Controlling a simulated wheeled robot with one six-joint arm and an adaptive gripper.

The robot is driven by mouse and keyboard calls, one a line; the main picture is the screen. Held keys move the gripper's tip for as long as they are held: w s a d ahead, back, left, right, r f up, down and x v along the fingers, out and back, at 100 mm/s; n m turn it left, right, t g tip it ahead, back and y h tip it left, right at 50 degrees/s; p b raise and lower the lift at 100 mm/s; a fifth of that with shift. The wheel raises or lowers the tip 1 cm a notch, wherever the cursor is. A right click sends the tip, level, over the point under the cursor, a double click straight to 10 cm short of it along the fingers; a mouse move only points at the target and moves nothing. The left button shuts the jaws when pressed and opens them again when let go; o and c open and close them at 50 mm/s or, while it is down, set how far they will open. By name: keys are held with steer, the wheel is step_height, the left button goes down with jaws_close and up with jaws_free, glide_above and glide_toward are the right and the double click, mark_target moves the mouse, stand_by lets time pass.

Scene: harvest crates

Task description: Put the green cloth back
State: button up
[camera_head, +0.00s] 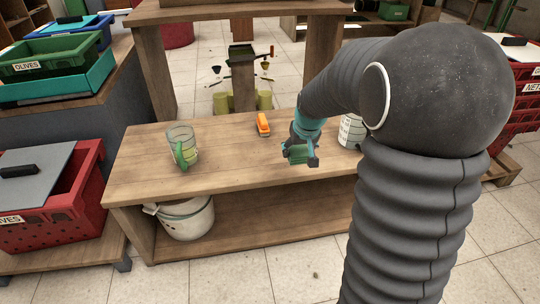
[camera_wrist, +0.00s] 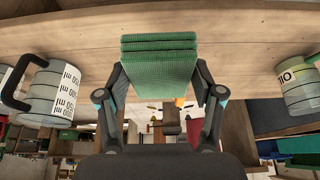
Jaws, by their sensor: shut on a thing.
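The green cloth (camera_wrist: 160,62) is folded into a thick stack of layers. My gripper (camera_wrist: 160,85) is shut on it, with one finger on each side in the wrist view. In the head view my gripper (camera_head: 300,155) is over the right half of the wooden bench (camera_head: 235,185), and a bit of the green cloth (camera_head: 297,152) shows there. I cannot tell whether the cloth touches the bench top. The fingers hide part of the cloth in the head view.
A clear jug with a green handle (camera_head: 183,150) stands left on the bench. An orange object (camera_head: 263,124) lies at its back middle. A marked white container (camera_head: 351,131) stands right of my gripper, partly behind my arm. A white bucket (camera_head: 186,217) is below. The bench's front middle is clear.

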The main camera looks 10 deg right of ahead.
glide_above(272, 161)
steer(key=s, duration=0.1)
step_height(272, 161, down, 7)
steer(key=shift+r+p, duration=0.1)
steer(key=shift+p, duration=0.25)
steer(key=shift+f, duration=1.95)
steer(key=shift+f, duration=0.1)
steer(key=o, duration=1.1)
steer(key=shift+s+r, duration=0.15)
steer(key=shift+r, duration=0.3)
steer(key=v, duration=1.1)
steer(key=s+r, duration=0.6)
steer(key=s, duration=0.3)
steer(key=s+r, duration=0.5)
steer(key=s, duration=0.3)
steer(key=s+t, duration=0.1)
steer(key=s, duration=1.7)
